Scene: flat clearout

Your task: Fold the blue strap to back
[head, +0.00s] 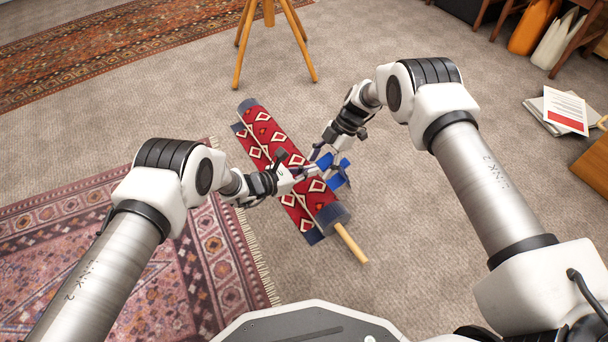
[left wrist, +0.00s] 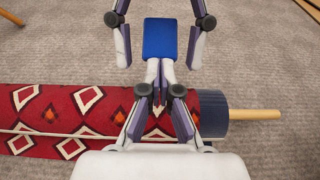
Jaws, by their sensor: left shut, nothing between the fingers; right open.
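The blue strap (head: 343,178) shows as blue pieces at the right edge of a rolled red cloth with white diamonds (head: 262,132). In the left wrist view a flat blue piece of it (left wrist: 159,40) lies just past my left fingertips; whether they touch is unclear. My left gripper (head: 314,171) reaches over the roll, shut and empty; it also shows in the left wrist view (left wrist: 160,72). My right gripper (head: 326,160) is open, and its fingers stand on either side of the blue piece in the left wrist view (left wrist: 159,52). The grippers hide part of the strap.
A wooden pole (head: 351,243) sticks out of the roll's near end. A fringed patterned rug (head: 130,250) lies to the left. Wooden tripod legs (head: 300,45) stand beyond the roll. Papers (head: 562,110) lie at the far right. Grey carpet is clear right of the roll.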

